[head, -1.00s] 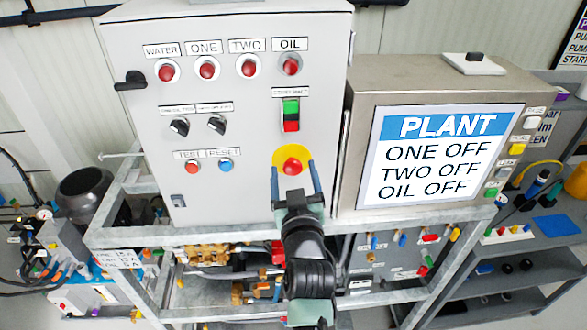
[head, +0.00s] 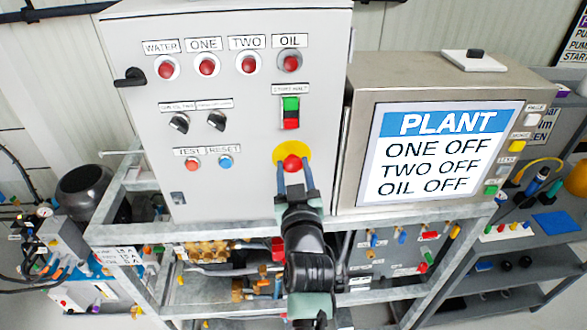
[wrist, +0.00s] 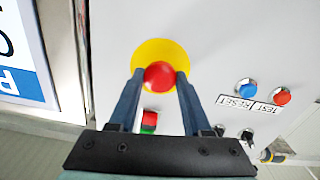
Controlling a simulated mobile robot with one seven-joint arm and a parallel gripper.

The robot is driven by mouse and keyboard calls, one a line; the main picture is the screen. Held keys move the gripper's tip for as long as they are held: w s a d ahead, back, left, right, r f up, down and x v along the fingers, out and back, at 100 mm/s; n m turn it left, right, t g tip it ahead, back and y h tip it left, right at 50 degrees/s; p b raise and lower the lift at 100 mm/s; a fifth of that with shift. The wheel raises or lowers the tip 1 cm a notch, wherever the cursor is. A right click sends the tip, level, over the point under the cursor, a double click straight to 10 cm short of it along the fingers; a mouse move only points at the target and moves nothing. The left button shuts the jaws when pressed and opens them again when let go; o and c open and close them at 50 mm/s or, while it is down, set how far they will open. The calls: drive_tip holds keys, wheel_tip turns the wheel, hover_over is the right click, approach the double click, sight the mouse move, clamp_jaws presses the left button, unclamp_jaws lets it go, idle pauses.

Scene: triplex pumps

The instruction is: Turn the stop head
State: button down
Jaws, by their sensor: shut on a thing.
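The stop head is a red mushroom button (head: 292,163) on a yellow disc (head: 306,151), low on the right of the grey control cabinet front. It also shows in the wrist view as a red dome (wrist: 159,76) on the yellow disc (wrist: 160,49). My gripper (head: 294,168) reaches up to it from below. In the wrist view, the blue fingers of my gripper (wrist: 159,80) lie one on each side of the red head, shut on it. The underside of the head and the exact finger contact are partly hidden.
A red and green start/halt switch (head: 291,113) sits above the stop head. Test (head: 193,163) and reset (head: 226,162) buttons are to its left. A plant screen (head: 440,152) stands to the right, reading ONE OFF, TWO OFF, OIL OFF. A metal frame rail (head: 240,229) runs below.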

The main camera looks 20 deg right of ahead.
drive_tip(key=m, duration=0.5)
drive_tip(key=shift+b, duration=0.3)
drive_tip(key=shift+c, duration=1.7)
unclamp_jaws()
drive_tip(key=shift+s, duration=0.1)
drive_tip(key=b+v, duration=0.3)
drive_tip(key=v, duration=0.9)
drive_tip(key=shift+s, duration=0.4)
drive_tip(key=shift+a, duration=0.1)
